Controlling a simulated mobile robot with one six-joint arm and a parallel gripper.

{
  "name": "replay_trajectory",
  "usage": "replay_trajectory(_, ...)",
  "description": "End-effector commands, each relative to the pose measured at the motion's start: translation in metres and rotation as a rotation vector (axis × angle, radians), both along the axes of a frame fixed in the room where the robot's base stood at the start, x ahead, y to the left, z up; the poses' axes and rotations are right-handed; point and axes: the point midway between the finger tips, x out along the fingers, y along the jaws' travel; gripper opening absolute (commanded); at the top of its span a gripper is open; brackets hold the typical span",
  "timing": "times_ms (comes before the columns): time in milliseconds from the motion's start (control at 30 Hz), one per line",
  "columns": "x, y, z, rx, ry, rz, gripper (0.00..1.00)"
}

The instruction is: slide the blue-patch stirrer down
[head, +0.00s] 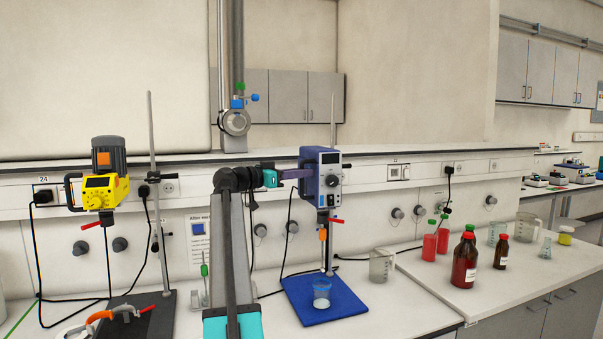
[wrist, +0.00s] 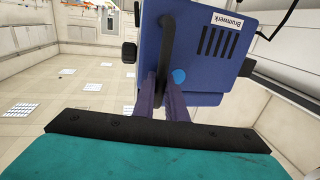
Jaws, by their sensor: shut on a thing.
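The blue stirrer (head: 311,187) with a grey front panel and black knob is mounted on an upright rod (head: 332,122) over a blue base plate (head: 345,304). A small beaker (head: 321,290) with pale contents stands on the plate below it. In the wrist view the stirrer's casing (wrist: 225,75) fills the upper middle, with a round blue patch (wrist: 179,76) and a black handle bar (wrist: 166,45). My gripper (head: 299,173) reaches the stirrer's left side. Its purple fingers (wrist: 163,84) are shut on the handle bar.
A yellow stirrer (head: 100,190) hangs on another stand at left. An empty beaker (head: 382,265) stands right of the blue plate. Red-capped bottles (head: 465,260) stand farther right. A shelf ledge (head: 400,155) runs behind; cables hang along the wall.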

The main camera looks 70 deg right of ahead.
Motion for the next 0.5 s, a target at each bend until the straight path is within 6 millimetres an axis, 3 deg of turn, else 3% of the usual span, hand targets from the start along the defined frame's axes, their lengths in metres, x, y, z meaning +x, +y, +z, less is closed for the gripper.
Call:
replay_trajectory(33,-0.001,0.001,-0.016,0.004,-0.002,-0.003,0.00)
replay_trajectory(500,-0.001,0.001,-0.082,0.006,-0.004,-0.003,0.00)
